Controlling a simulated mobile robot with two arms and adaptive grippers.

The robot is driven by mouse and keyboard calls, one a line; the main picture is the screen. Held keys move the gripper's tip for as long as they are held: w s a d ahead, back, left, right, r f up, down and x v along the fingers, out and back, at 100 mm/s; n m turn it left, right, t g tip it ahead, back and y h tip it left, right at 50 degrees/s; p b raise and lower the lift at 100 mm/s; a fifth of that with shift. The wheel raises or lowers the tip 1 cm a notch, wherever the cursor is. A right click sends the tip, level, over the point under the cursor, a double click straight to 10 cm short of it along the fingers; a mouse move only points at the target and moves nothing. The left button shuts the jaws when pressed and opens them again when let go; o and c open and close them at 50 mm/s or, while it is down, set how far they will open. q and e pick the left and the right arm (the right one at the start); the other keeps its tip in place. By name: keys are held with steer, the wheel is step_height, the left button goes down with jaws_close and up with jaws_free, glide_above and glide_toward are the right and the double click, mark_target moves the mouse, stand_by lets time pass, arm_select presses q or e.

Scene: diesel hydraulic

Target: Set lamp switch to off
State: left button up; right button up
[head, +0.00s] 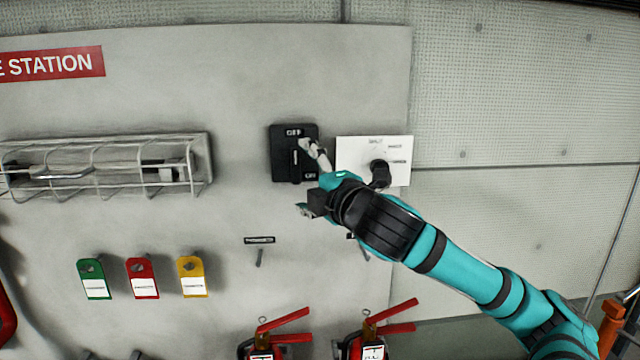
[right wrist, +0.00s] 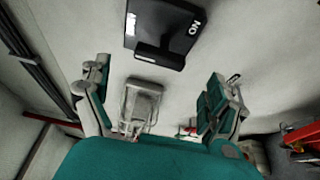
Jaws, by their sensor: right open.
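My right gripper (head: 311,181) is open and empty at the lower right of the box. One finger overlaps the box in the head view; contact cannot be told. Both fingers show spread in the right wrist view (right wrist: 158,100). My left gripper is out of view.
A white plate (head: 346,160) with a black rotary knob (head: 379,173) is right of the switch. A wire rack (head: 110,165) is left. Green (head: 94,279), red (head: 142,278) and yellow (head: 191,277) tags and two red-handled extinguishers (head: 285,320) (head: 390,308) are lower.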

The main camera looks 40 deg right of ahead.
steer(key=s, duration=0.5)
steer(key=shift+a, duration=0.4)
